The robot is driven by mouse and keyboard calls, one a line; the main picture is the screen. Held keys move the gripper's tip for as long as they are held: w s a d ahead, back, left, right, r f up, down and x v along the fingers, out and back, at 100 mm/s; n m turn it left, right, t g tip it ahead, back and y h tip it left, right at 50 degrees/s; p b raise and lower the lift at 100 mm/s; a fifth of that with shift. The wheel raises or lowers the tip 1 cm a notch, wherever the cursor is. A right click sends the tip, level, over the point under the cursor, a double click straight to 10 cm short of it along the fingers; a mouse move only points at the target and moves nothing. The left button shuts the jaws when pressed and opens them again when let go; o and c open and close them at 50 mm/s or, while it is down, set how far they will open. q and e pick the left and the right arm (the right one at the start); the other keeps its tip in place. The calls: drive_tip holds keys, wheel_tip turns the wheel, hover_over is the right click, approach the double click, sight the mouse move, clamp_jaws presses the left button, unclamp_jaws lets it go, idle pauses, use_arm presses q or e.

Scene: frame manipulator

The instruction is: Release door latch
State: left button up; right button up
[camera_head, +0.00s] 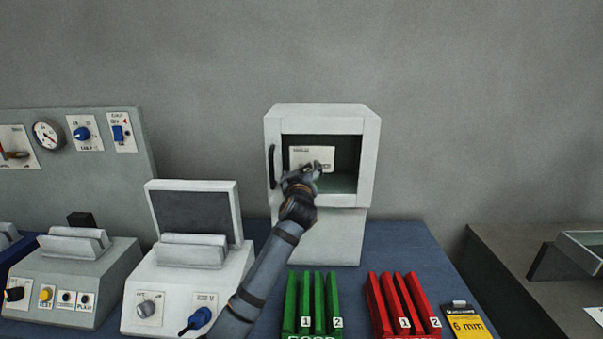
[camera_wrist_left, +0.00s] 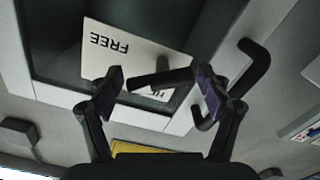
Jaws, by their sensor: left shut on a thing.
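A white cabinet (camera_head: 371,150) with a windowed door stands at the back centre. A white plate (camera_head: 311,154) with small lettering sits in the door's window; in the left wrist view the plate (camera_wrist_left: 120,45) reads "FREE", upside down. A dark bar, the door latch (camera_wrist_left: 160,78), lies across the plate. My left gripper (camera_head: 304,176) is at the plate, its fingers (camera_wrist_left: 159,88) at the two ends of the bar, shut on it. The gripper hides part of the latch in the head view. A black door handle (camera_head: 271,167) is at the door's left edge, apart from the gripper. My right gripper is not in view.
Green pieces (camera_head: 305,300) and red pieces (camera_head: 392,300) stand on the blue table in front, with a yellow "6 mm" card (camera_head: 468,325) to the right. A white device (camera_head: 190,275) with an upright lid stands left of my arm. Blue surface shows right of the cabinet.

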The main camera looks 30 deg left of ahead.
use_arm(q)
drive_tip(key=shift+m, duration=0.3)
drive_tip(key=shift+c, duration=0.4)
drive_tip(key=shift+m, duration=1.2)
drive_tip(key=shift+f+m+p, duration=0.1)
drive_tip(key=shift+m+p, duration=0.4)
drive_tip(key=shift+m, duration=1.3)
drive_tip(key=o, duration=1.1)
drive_tip(key=shift+o, duration=0.2)
drive_tip(key=shift+s, duration=0.1)
drive_tip(key=v, duration=1.2)
